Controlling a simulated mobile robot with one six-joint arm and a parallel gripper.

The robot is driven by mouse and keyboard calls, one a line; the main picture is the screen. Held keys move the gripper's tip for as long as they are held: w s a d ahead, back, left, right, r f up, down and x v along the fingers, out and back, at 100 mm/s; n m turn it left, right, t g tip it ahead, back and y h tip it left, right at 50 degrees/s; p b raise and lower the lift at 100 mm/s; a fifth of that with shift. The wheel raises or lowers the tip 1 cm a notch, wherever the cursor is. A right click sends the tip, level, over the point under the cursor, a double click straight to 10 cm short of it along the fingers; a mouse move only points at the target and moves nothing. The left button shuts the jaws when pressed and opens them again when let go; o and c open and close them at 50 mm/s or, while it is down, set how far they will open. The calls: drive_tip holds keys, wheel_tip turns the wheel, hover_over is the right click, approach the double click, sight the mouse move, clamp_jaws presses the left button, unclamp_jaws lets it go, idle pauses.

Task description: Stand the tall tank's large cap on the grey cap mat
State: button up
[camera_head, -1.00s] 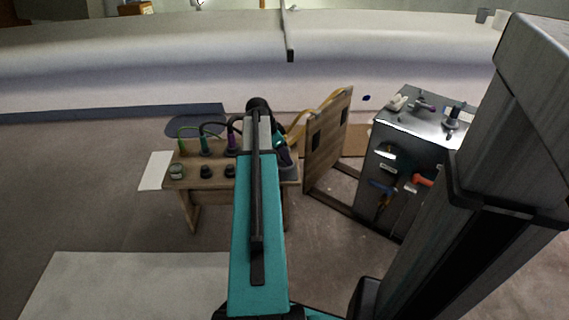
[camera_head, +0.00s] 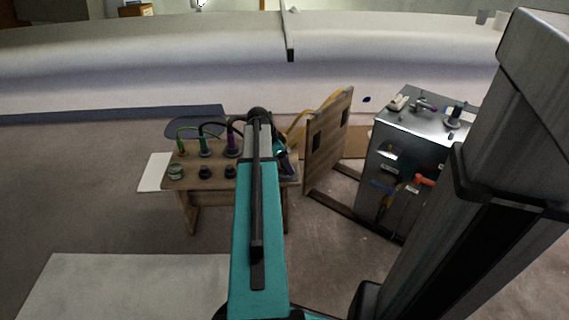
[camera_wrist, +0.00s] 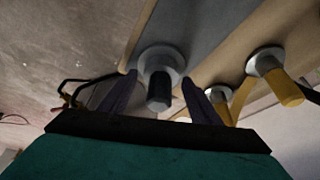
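My gripper (camera_wrist: 160,78) is open. Its two dark fingers reach to either side of a dark cylinder with a pale round flange (camera_wrist: 160,57), with gaps beside the cylinder. I cannot tell whether the fingertips touch the flange, or whether this piece is the large cap. A grey surface (camera_wrist: 205,25) lies behind it, edged with wood; I cannot tell whether it is the cap mat. In the head view my arm hides the fingers, near the right end of a wooden bench (camera_head: 192,184). Dark caps (camera_head: 204,172) sit along the bench front. The tall tank is not clearly identifiable.
Yellow cylinders on pale flanges (camera_wrist: 276,82) stand right of my fingers. Green, dark and purple hose fittings (camera_head: 231,143) stand on the bench. An upright wooden panel (camera_head: 328,142) and a metal cabinet (camera_head: 405,160) with tools stand to the right. Open floor lies left.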

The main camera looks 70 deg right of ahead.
drive_tip(key=shift+r, duration=0.15)
drive_tip(key=p+v, duration=0.4)
drive_tip(key=v, duration=0.8)
drive_tip(key=shift+p, duration=0.3)
idle(0.5)
